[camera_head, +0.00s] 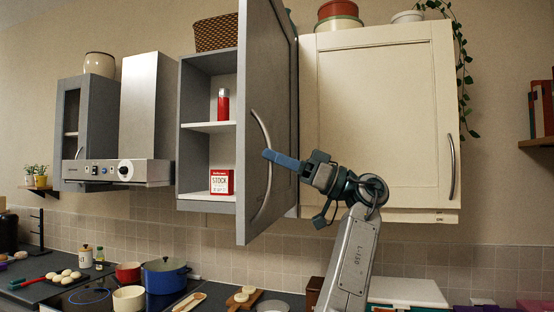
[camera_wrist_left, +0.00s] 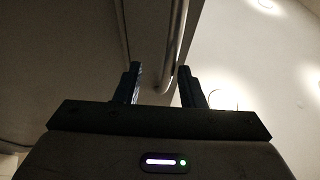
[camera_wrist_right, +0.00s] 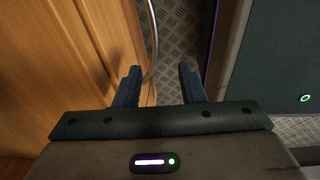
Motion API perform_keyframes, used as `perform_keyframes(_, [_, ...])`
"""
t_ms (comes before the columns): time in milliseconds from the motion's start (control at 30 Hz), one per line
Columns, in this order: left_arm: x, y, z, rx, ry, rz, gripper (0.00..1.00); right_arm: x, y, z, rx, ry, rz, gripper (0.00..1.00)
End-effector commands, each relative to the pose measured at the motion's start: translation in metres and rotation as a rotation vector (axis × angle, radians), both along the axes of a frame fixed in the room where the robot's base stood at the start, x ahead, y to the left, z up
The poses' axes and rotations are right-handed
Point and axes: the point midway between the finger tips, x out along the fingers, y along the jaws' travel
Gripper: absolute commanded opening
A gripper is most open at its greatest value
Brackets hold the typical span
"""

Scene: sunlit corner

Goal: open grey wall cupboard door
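The grey wall cupboard (camera_head: 186,135) stands with its door (camera_head: 280,90) swung wide out towards me, its shelves showing. The curved metal handle (camera_head: 268,128) is on the door's face near its free edge. My left gripper (camera_head: 273,157) is at the handle's middle. In the left wrist view its fingers (camera_wrist_left: 161,80) are apart, with the handle (camera_wrist_left: 170,60) seen between them near the right finger; I cannot tell whether they touch it. My right gripper (camera_wrist_right: 157,80) is outside the head view; its fingers are apart with nothing gripped.
A red canister (camera_head: 223,104) and a stock box (camera_head: 222,182) stand inside the cupboard. A cream cupboard (camera_head: 380,115) adjoins on the right, a range hood (camera_head: 135,120) on the left. Pots, including a blue one (camera_head: 165,277), stand below. Wooden panelling (camera_wrist_right: 60,70) is beside my right gripper.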

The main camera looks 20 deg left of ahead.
Motion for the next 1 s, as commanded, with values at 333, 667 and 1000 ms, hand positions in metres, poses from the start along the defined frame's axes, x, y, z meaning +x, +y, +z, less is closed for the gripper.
perform_keyframes(333, [0.003,-0.007,-0.007,-0.002,0.002,0.001,0.36,0.001,-0.001,-0.005,-0.001,-0.001,0.0,0.36])
perform_keyframes(667, [0.025,-0.06,-0.03,0.0,0.004,-0.001,0.36,0.003,0.0,-0.022,-0.001,0.0,0.0,0.36])
perform_keyframes(1000, [0.038,-0.091,-0.043,-0.001,0.003,0.0,0.36,0.007,0.0,-0.025,-0.001,-0.005,0.0,0.36])
